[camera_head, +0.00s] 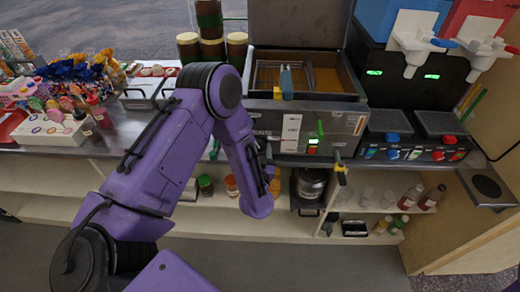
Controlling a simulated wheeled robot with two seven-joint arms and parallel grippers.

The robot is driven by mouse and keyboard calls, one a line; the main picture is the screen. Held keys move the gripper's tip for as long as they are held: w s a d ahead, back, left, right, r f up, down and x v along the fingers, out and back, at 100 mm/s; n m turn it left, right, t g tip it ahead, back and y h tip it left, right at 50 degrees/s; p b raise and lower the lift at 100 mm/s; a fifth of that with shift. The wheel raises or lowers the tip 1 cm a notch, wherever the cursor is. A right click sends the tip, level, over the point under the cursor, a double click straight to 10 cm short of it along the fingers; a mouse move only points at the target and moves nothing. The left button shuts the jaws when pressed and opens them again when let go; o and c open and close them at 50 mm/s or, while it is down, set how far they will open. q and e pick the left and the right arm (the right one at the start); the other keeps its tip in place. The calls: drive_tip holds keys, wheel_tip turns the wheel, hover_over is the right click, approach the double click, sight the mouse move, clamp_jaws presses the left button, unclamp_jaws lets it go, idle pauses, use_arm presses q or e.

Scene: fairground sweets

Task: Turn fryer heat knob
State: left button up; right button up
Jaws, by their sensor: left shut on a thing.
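The fryer (343,125) stands on the counter at the middle, with a grey front panel and an open basin holding a basket. The panel carries a white label, a green upright marker and a small green-lit display. My left arm, purple, reaches in from the left and bends down in front of the fryer's left side. My left gripper (268,152) is small and mostly hidden by my forearm, at the lower left of the panel. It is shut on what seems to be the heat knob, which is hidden. My right gripper is not in view.
A drinks machine (408,90) and a unit with blue and red knobs (425,150) stand right of the fryer. Brown jars (212,50) are behind. Sweets (70,75) crowd the left counter. Bottles and a pot (311,182) fill the shelf below.

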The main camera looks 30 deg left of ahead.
use_arm(q)
drive_tip(key=shift+n, duration=0.3)
drive_tip(key=n+b, duration=0.1)
drive_tip(key=n, duration=0.2)
drive_tip(key=shift+n+b, duration=0.3)
drive_tip(key=shift+b, duration=0.1)
drive_tip(key=n+b, duration=0.1)
drive_tip(key=n, duration=0.3)
drive_tip(key=shift+a+n+b, duration=0.1)
drive_tip(key=shift+n+b, duration=0.2)
drive_tip(key=o, duration=1.1)
drive_tip(key=shift+b+v, duration=1.6)
drive_tip(key=shift+v, duration=3.65)
